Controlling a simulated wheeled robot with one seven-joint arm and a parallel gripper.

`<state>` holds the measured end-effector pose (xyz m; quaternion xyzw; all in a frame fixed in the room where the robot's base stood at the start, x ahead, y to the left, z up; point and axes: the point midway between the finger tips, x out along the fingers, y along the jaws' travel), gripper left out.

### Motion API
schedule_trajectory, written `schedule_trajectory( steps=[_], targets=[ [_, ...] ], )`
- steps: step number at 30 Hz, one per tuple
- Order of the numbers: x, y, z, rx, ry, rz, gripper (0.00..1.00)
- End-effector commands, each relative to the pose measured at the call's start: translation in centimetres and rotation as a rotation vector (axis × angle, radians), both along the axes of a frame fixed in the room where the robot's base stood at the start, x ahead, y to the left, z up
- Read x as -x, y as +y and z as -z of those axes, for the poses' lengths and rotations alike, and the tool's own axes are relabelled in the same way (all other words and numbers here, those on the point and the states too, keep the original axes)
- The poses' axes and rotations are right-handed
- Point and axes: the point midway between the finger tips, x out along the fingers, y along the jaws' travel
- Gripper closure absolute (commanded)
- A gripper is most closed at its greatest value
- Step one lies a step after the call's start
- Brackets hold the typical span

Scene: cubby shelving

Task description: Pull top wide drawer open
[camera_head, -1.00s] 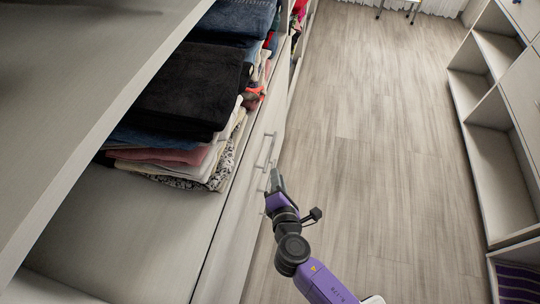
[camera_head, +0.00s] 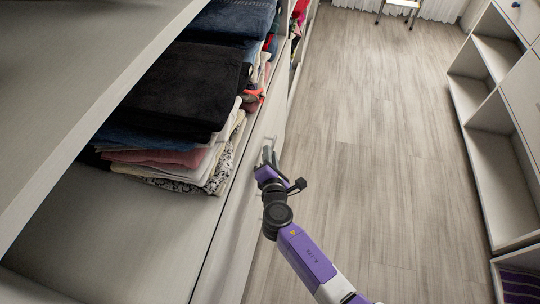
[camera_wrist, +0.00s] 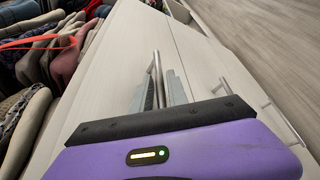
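The top wide drawer's pale front (camera_head: 232,212) runs below the shelf of folded clothes and looks shut. Its metal bar handle (camera_head: 273,142) shows just beyond my gripper (camera_head: 267,155). In the wrist view the drawer front (camera_wrist: 110,80) fills the middle, and the bar handle (camera_wrist: 155,68) stands up between the two grey fingers of my gripper (camera_wrist: 159,92). The fingers are apart, one on each side of the bar. Whether either finger touches the bar cannot be told. The near end of the handle is partly hidden by my gripper.
Folded clothes (camera_head: 180,95) lie on the shelf above the drawer. Another handle (camera_wrist: 221,86) is on the panel below in the wrist view. Open floor (camera_head: 375,170) lies to the right, with cubby shelving (camera_head: 500,160) beyond it.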

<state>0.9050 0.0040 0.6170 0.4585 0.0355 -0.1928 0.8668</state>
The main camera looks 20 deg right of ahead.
Motion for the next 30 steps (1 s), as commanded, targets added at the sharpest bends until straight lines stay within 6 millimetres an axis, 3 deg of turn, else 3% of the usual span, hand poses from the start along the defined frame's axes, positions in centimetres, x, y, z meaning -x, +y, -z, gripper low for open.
schedule_trajectory(
  steps=[5, 9, 30],
  targets=[
    [0.01, -0.01, 0.02, 0.0, 0.0, 0.0, 0.8],
    [0.02, 0.0, 0.02, 0.0, 0.001, -0.001, 1.0],
    [0.07, 0.04, 0.06, 0.0, 0.001, -0.001, 1.0]
  ],
)
